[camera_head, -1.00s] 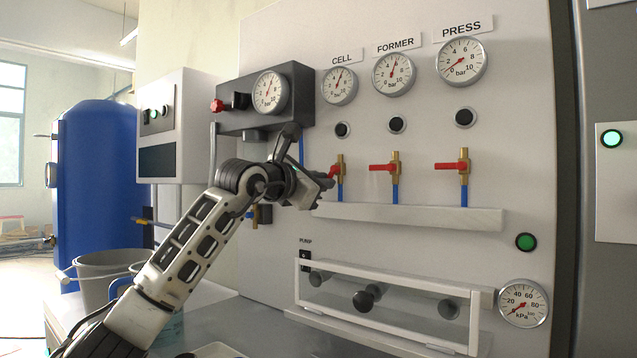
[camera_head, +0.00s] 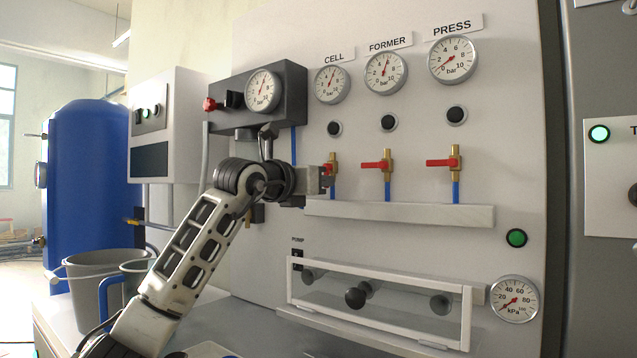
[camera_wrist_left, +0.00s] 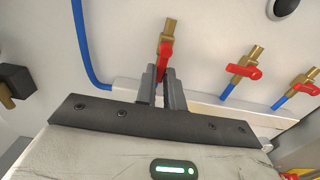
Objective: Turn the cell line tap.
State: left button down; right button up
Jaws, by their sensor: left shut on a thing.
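The cell line tap (camera_head: 333,162) is a brass valve with a red lever on a blue pipe, the leftmost of three taps, below the CELL gauge (camera_head: 332,84). My left gripper (camera_head: 326,178) reaches it from the left and is shut on its red lever. In the left wrist view the two dark fingers (camera_wrist_left: 161,84) close around the red lever (camera_wrist_left: 166,55), which stands roughly along the brass body there. The fingers hide part of the lever. My right gripper is not in view.
The former tap (camera_head: 376,165) and press tap (camera_head: 443,163) stand to the right, levers pointing left. A white ledge (camera_head: 400,213) runs below the taps. A regulator block (camera_head: 290,95) juts out above my arm. Buckets (camera_head: 95,290) stand lower left.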

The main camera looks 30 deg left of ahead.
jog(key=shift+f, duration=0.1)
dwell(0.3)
pick_arm(q)
jog(key=c, duration=1.5)
grip_release()
jog(key=shift+s, duration=0.15)
